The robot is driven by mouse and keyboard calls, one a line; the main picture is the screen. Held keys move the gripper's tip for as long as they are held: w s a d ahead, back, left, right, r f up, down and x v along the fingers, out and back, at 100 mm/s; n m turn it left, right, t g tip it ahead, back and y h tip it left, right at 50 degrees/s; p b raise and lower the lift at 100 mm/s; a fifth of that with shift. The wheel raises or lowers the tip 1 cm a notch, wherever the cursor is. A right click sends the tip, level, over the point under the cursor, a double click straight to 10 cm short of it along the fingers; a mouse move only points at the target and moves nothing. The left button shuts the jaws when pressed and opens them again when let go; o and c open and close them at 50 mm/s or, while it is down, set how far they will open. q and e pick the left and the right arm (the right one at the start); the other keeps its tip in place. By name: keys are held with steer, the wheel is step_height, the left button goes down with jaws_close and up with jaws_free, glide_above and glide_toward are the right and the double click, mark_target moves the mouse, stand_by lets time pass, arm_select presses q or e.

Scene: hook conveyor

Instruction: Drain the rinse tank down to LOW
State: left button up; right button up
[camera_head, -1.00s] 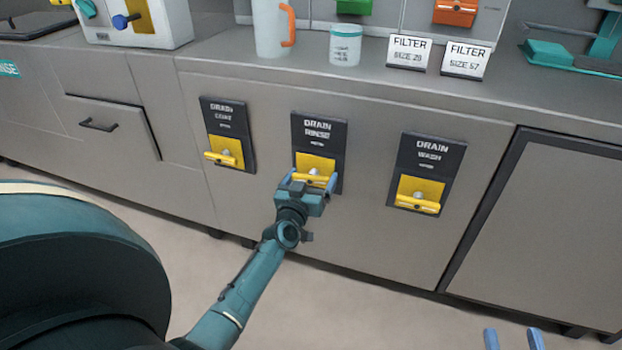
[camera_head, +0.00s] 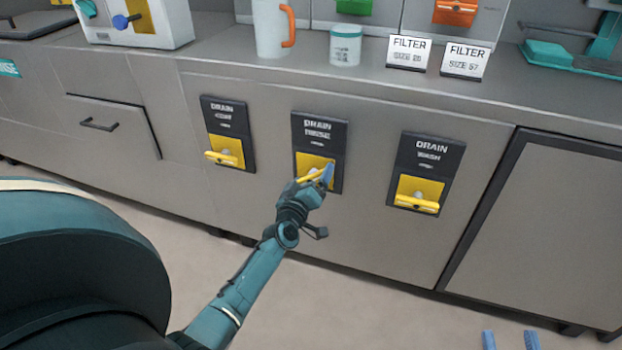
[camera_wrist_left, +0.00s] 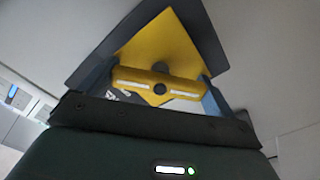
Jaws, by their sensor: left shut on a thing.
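The DRAIN RINSE panel (camera_head: 318,130) is the middle one of three on the cabinet front, with a yellow plate and a yellow handle (camera_head: 311,174). My left gripper (camera_head: 318,178) is shut on this handle, and its wrist is turned so the handle is tilted. In the left wrist view the yellow handle bar (camera_wrist_left: 158,84) lies between the two blue fingers, in front of the yellow plate (camera_wrist_left: 165,45). My right gripper (camera_head: 510,341) shows only as two blue fingertips, apart, at the bottom edge, with nothing visible between them. No tank level shows in these views.
The left drain panel (camera_head: 222,115) and the DRAIN WASH panel (camera_head: 432,150) flank the middle one, each with a level yellow handle. A jug (camera_head: 270,28), a cup (camera_head: 345,45) and filter signs (camera_head: 408,53) stand on the counter above. The floor in front is clear.

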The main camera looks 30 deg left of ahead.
stand_by(0.3)
arm_select(q)
steer(key=o, duration=0.7)
steer(key=shift+s, duration=0.3)
steer(key=p+v, duration=0.3)
steer(key=v, duration=0.9)
steer(key=shift+s+p, duration=0.3)
steer(key=shift+s, duration=0.05)
arm_select(e)
steer(key=shift+w+d+m+g+h, duration=0.15)
steer(key=shift+d+m+g+h, duration=0.25)
steer(key=shift+d+g+h, duration=0.3)
arm_select(q)
steer(key=shift+d+f, duration=0.1)
arm_select(e)
steer(key=shift+a, duration=0.1)
